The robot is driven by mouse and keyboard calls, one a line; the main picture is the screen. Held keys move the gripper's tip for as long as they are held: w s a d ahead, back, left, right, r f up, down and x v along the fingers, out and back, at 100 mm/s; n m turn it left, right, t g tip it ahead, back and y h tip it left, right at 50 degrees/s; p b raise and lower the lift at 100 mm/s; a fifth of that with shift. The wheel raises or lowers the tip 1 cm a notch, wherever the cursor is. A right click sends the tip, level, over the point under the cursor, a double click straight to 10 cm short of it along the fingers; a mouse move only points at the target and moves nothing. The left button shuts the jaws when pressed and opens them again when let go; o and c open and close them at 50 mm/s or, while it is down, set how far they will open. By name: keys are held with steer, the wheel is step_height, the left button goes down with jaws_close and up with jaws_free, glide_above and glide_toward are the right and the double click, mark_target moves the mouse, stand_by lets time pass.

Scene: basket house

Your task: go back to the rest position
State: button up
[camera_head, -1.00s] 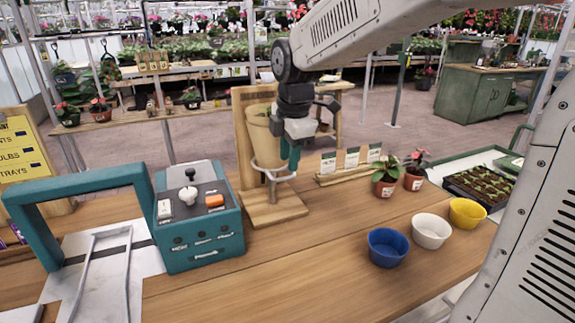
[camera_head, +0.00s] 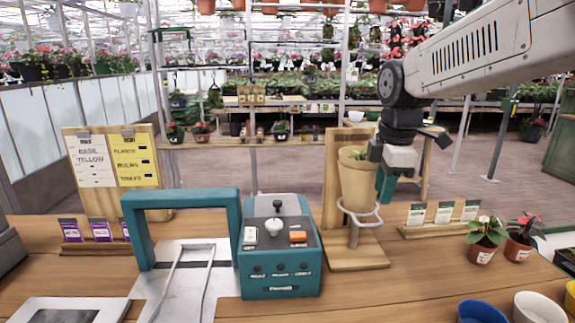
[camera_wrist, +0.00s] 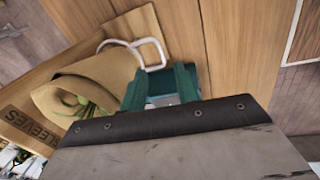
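My gripper (camera_head: 385,188), with teal fingers, hangs beside the right side of a brown paper sleeve (camera_head: 356,182) in the head view. It is empty, and the fingers (camera_wrist: 160,84) look apart in the wrist view. The sleeve stands upright in a white wire ring (camera_head: 360,217) on a wooden stand (camera_head: 350,258). Green leaves show inside the sleeve (camera_wrist: 85,88) in the wrist view. Whether the gripper touches the sleeve or ring cannot be told.
A teal control box (camera_head: 280,262) with knobs stands left of the stand, beside a teal arch (camera_head: 135,225). Seed packets (camera_head: 443,212) and two potted plants (camera_head: 486,240) are to the right. A blue bowl (camera_head: 482,311) and a white bowl (camera_head: 538,308) sit at the front right.

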steer(key=s+d+f+m, duration=0.1)
steer(key=s+f+m, duration=0.2)
steer(key=s+m, duration=0.5)
steer(key=s+d+f+m, duration=0.1)
steer(key=s+f+m, duration=0.2)
steer(key=s+m, duration=0.5)
steer(key=s, duration=1)
steer(key=shift+d+m, duration=0.15)
steer(key=shift+m, duration=0.15)
